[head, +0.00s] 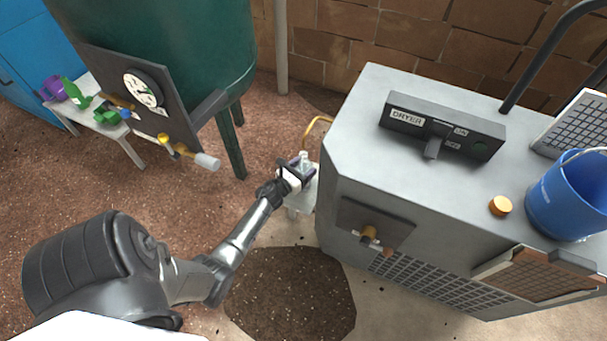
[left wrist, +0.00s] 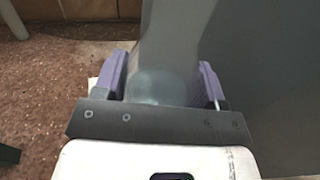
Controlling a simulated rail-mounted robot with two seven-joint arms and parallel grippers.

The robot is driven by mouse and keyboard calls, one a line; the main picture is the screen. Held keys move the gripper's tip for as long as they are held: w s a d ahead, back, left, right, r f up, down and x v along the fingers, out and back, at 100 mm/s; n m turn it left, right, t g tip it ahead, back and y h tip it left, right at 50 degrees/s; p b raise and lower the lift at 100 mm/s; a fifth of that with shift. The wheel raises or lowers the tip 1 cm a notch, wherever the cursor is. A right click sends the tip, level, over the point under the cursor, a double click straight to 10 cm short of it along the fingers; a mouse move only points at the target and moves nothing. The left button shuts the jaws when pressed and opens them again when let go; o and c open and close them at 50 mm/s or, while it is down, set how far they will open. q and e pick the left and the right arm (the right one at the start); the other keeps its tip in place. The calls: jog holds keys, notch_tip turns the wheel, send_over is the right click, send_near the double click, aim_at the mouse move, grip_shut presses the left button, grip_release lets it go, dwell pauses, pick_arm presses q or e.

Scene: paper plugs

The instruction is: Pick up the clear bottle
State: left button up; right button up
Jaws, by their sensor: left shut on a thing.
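The clear bottle (head: 304,158) stands out above my left gripper (head: 299,171) in the head view, beside the grey dryer cabinet. It looks small there and its lower part is hidden by the gripper. In the left wrist view the translucent grey bottle (left wrist: 168,50) rises between the two purple finger pads of my left gripper (left wrist: 162,82). The left gripper is shut on it. My right gripper is in neither view.
A small pale stand (head: 301,204) is below the gripper; whether the bottle touches it is unclear. The dryer cabinet (head: 350,130) is close on the right, with a blue bucket (head: 570,200) on top. A green tank (head: 170,50) and a side table (head: 122,130) stand left.

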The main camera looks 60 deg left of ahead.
pick_arm(q)
jog(key=shift+c, duration=0.9)
jog(key=shift+r, duration=0.1)
